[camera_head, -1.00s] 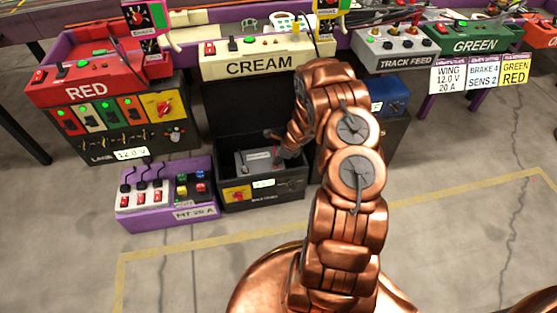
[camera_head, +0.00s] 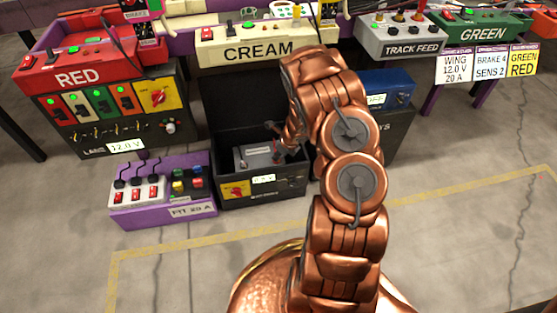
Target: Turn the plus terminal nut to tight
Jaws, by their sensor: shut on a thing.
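A grey battery (camera_head: 252,156) sits inside an open black battery box (camera_head: 285,187) on the floor, below the CREAM panel. My gripper (camera_head: 277,152) is down at the right part of the battery, by a small red spot that may be the plus terminal. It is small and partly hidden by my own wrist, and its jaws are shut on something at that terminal. The nut itself is too small to make out, so its turn and tightness cannot be told.
A purple switch box (camera_head: 165,212) stands left of the battery box. A red and black unit (camera_head: 110,118) is behind it, a blue unit (camera_head: 388,90) behind my arm. The CREAM panel (camera_head: 258,50) overhangs the back. Floor in front is clear.

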